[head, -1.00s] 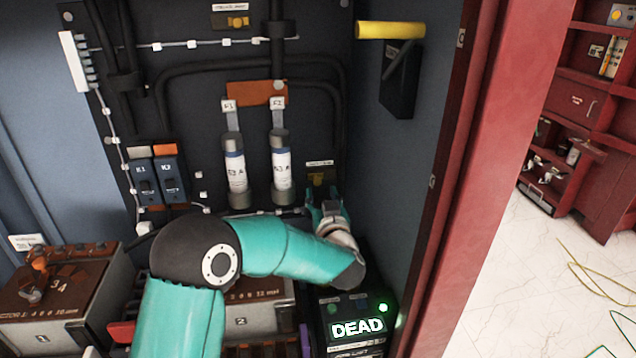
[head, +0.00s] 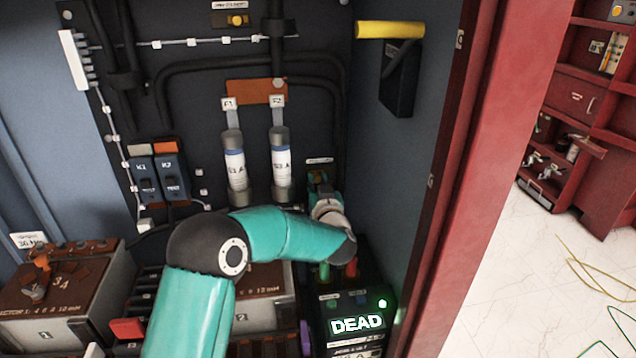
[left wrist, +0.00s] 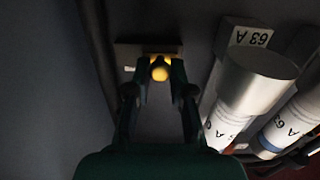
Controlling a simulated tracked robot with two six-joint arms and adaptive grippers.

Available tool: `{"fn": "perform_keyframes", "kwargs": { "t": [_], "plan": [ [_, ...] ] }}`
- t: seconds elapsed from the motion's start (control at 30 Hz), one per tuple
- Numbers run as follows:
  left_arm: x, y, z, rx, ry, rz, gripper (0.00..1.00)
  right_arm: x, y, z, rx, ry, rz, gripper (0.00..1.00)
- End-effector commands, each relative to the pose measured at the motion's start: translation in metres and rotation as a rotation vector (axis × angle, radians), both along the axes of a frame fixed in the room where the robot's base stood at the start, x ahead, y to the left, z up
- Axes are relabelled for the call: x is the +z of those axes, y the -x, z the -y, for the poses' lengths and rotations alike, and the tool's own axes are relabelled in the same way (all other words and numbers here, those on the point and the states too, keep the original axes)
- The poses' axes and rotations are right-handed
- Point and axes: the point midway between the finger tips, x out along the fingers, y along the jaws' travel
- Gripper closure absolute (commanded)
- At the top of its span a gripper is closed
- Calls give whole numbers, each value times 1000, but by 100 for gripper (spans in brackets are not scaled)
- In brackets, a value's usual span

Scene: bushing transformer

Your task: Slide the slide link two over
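A small yellow knob on a dark plate, likely a slide link, shows in the left wrist view (left wrist: 160,70). It sits on the back panel below a white label, right of the fuses; in the head view my gripper mostly hides it. My left gripper (head: 319,183) is at this plate. In the left wrist view its fingers (left wrist: 161,68) are apart, with the knob between their tips; contact cannot be made out. A similar yellow knob (head: 237,20) is at the panel's top under another label. The label texts are too small to read. My right gripper is not in view.
Two white fuse cylinders (head: 235,165) stand close left of my gripper; one is also large in the wrist view (left wrist: 254,80). The blue cabinet wall (head: 395,170) is close on the right. Below is a tester showing DEAD (head: 357,324). Switches K1 and K2 are left.

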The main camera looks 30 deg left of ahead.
Motion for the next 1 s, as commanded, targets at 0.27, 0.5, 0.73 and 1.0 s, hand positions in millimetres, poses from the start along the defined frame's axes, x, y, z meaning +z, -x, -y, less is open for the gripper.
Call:
{"fn": "perform_keyframes", "kwargs": {
  "t": [0.27, 0.5, 0.73, 1.0],
  "plan": [
    [0, 0, 0, 0, 0, 0, 100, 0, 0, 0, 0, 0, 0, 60],
    [1, -15, 21, -4, 1, 1, 100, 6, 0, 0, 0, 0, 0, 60],
    [0, -20, 28, -5, -1, -1, 100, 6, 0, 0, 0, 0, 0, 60],
    [0, -20, 29, -6, -1, -1, 53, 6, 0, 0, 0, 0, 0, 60]
  ]
}}
